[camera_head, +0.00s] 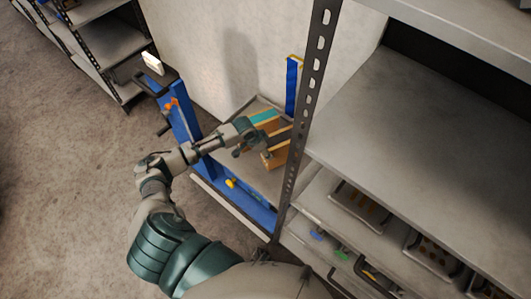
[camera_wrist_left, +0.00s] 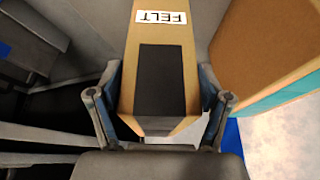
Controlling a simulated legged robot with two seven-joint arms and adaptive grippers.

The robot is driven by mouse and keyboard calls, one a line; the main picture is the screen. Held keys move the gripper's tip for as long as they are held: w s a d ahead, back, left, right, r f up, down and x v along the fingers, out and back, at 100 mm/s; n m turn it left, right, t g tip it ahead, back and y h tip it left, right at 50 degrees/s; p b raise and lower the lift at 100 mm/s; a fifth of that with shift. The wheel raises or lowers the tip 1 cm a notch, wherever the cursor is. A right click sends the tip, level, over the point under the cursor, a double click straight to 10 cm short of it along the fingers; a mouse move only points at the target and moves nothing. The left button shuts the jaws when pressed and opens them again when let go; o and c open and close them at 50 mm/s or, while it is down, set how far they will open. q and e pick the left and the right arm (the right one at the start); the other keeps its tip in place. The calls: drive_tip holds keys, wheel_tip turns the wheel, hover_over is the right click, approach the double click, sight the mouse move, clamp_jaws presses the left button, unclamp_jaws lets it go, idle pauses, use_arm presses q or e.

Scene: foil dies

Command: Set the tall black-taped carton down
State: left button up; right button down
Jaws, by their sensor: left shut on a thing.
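The tall black-taped carton (camera_wrist_left: 160,30) is brown, with a white FELT label and a wide black tape strip. In the left wrist view it stands between the two fingers of my left gripper (camera_wrist_left: 160,112), which is shut on it. In the head view my left gripper (camera_head: 248,142) reaches over the grey tray of a blue cart (camera_head: 258,212), and the carton (camera_head: 274,159) shows just beyond the fingers. I cannot tell whether its base touches the tray. My right gripper is not in view.
A teal-taped carton (camera_wrist_left: 275,65) stands close beside the held one; it also shows in the head view (camera_head: 264,117). A perforated rack post (camera_head: 305,110) and grey shelves (camera_head: 430,150) are close on the right. A yellow item (camera_head: 231,183) lies on the cart nearby.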

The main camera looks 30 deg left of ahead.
use_arm(q)
drive_tip(key=d+f, duration=0.2)
drive_tip(key=f, duration=0.1)
drive_tip(key=shift+w, duration=0.1)
drive_tip(key=o, duration=1.5)
drive_tip(key=shift+a+f, duration=0.15)
drive_tip(key=shift+o, duration=1.3)
drive_tip(key=shift+a, duration=0.25)
drive_tip(key=p+v, duration=0.1)
drive_tip(key=v, duration=1.1)
drive_tip(key=shift+d, duration=0.25)
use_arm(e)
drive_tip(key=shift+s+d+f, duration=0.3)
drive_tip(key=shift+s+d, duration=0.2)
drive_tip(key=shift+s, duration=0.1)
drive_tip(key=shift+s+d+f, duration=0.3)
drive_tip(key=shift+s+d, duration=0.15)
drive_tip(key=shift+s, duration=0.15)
